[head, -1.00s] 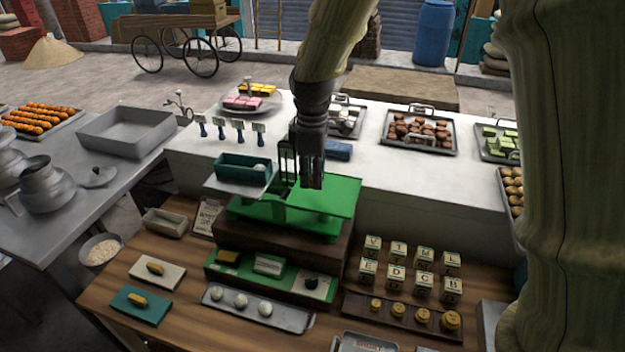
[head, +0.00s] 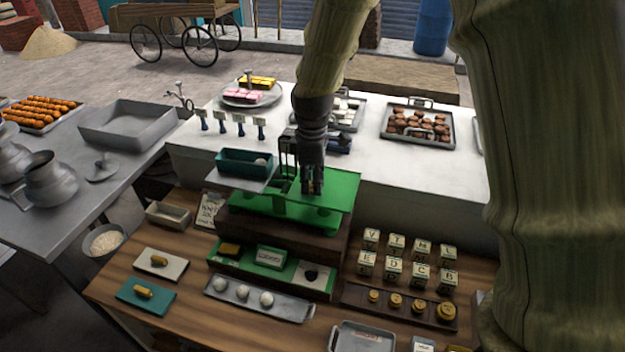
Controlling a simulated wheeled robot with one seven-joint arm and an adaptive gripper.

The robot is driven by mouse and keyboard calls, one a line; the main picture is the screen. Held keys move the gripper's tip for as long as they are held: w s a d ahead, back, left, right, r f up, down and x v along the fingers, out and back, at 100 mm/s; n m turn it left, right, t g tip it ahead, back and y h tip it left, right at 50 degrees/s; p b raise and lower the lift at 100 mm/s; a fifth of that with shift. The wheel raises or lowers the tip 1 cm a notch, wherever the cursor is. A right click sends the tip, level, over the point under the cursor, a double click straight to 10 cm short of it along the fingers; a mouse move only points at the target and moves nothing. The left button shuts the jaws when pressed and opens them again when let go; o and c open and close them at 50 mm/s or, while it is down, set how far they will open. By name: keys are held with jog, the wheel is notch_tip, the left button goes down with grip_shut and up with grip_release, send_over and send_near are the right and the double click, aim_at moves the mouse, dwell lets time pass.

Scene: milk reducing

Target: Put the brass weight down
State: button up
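My gripper (head: 312,190) points straight down over the right-hand plate of the green balance scale (head: 335,187). A small brass-coloured spot, likely the brass weight (head: 311,187), shows between its dark fingertips. It is too small to tell whether the fingers are closed on it or whether it touches the plate. The scale's left side carries a teal tray (head: 244,162) with a pale round item in it. Several other brass weights stand in a dark rack (head: 350,292) at the front right, rising in size to the right, with bare rack at its left end.
Lettered cubes (head: 393,265) stand behind the weight rack. A metal tray (head: 225,297) with white balls lies in front of the scale, past a green strip of small items (head: 269,258). The white counter (head: 375,160) behind holds sweet trays.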

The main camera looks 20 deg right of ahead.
jog(key=o, duration=0.4)
jog(key=shift+c, duration=0.2)
jog(key=shift+r, duration=0.1)
jog(key=shift+r+b, duration=0.45)
jog(key=shift+r, duration=0.2)
notch_tip(320, 180, up, 11)
jog(key=b, duration=0.4)
